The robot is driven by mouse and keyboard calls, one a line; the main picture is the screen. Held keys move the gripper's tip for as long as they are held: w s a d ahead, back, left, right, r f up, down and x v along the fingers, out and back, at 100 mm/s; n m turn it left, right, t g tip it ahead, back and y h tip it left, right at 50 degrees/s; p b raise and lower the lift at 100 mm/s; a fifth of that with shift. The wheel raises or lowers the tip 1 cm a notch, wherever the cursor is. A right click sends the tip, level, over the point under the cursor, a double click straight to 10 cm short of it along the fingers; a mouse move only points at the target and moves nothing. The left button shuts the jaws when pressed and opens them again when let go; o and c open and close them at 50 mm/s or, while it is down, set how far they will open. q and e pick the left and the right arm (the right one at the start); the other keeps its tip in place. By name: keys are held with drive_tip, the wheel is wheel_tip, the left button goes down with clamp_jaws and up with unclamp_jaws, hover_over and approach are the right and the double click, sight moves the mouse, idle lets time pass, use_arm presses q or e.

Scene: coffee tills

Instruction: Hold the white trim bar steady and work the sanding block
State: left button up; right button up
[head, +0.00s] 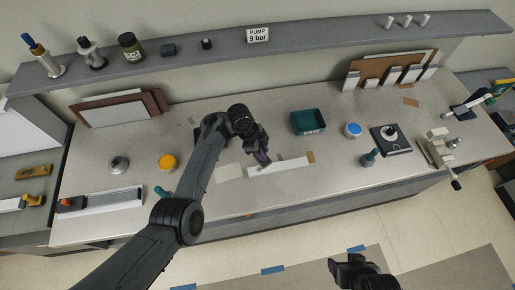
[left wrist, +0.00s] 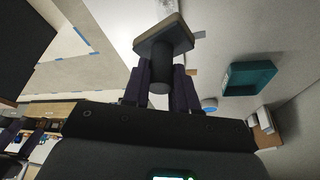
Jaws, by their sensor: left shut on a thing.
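The white trim bar (head: 288,166) lies on the bench near its front edge. My left gripper (head: 263,158) is over the left part of the bar in the head view. In the left wrist view, my left gripper (left wrist: 163,90) is shut on the dark round handle of the sanding block (left wrist: 163,40), which has a flat plate with a tan edge. In the head view the block is small and mostly hidden by the fingers, so I cannot tell whether it touches the bar. My right gripper (head: 350,268) is low in the head view, away from the bench; its jaws are unclear.
A teal tray (head: 308,123) stands behind the bar, with a blue-topped jar (head: 352,130) to its right. A yellow-topped jar (head: 167,162) is to the left. A clamp-like vise (head: 440,152) is at the right. Bench space around the bar is mostly clear.

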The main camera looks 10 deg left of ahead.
use_arm(q)
drive_tip(key=x, duration=0.3)
drive_tip(key=shift+w+a+f, duration=0.15)
drive_tip(key=shift+w+f, duration=0.05)
drive_tip(key=a, duration=0.1)
drive_tip(key=s+a, duration=0.1)
drive_tip(key=a, duration=0.1)
drive_tip(key=shift+s+a+r, duration=0.1)
drive_tip(key=shift+s+a, duration=0.25)
drive_tip(key=shift+a, duration=0.05)
drive_tip(key=shift+w+d+r, duration=0.1)
drive_tip(key=shift+r, duration=0.9)
drive_tip(key=n+t+y, duration=0.2)
drive_tip(key=n+t, duration=0.1)
drive_tip(key=n, duration=0.8)
approach(258, 160)
wheel_tip(258, 160, down, 3)
drive_tip(key=s+a, duration=0.1)
drive_tip(key=s, duration=0.1)
drive_tip(key=s+d+r+n+t+y, duration=0.1)
drive_tip(key=s+d+r+n+y, duration=0.1)
drive_tip(key=s+d+r+n, duration=0.2)
drive_tip(key=s+r+n, duration=0.2)
drive_tip(key=s+n, duration=0.1)
drive_tip(key=s, duration=0.1)
drive_tip(key=shift+s, duration=0.25)
drive_tip(key=shift+d, duration=0.15)
